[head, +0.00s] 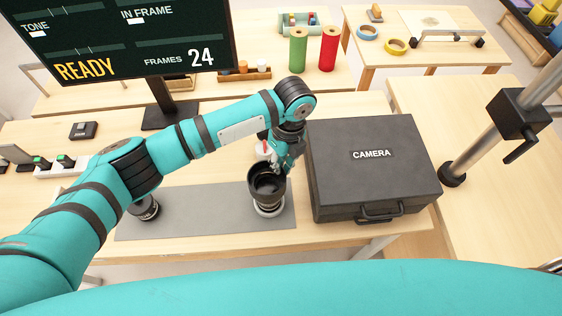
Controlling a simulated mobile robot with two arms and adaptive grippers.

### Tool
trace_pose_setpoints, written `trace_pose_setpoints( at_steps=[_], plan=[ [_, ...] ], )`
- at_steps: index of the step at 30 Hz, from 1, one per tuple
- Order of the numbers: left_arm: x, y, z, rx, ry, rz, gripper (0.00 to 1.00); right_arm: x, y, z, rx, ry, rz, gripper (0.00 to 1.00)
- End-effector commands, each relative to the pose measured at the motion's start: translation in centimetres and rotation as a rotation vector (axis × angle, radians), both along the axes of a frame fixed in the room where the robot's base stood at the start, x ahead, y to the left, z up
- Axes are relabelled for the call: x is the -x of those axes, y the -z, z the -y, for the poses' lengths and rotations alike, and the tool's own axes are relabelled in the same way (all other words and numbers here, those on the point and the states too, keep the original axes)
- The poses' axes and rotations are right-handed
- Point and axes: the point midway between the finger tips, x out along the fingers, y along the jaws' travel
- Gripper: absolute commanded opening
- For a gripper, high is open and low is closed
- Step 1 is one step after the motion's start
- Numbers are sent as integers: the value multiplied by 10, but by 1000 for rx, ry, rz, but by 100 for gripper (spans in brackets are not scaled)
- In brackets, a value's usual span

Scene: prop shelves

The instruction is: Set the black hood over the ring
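The black hood (267,185) is a dark open cup on the right part of the grey mat (205,213). A pale ring (268,209) shows under its lower edge. The hood is above or on the ring, and I cannot tell whether they touch. My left gripper (276,166) reaches down to the hood's far rim and appears shut on it, with a fingertip at the opening. The fingers are small here and partly hidden by the wrist. My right gripper is not in view.
A black case marked CAMERA (372,168) stands close to the right of the hood. A dark lens-like part (144,208) is at the mat's left end. A metal post (475,150) rises on the right. The mat's middle is clear.

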Motion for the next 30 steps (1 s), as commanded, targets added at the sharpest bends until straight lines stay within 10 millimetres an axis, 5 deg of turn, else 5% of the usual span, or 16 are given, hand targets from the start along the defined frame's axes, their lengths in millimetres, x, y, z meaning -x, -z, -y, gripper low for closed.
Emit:
trace_pose_setpoints(
  at_steps=[30],
  plan=[
    [0, 8, 0, -4, 0, -3, 0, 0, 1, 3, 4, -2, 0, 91]
  ],
)
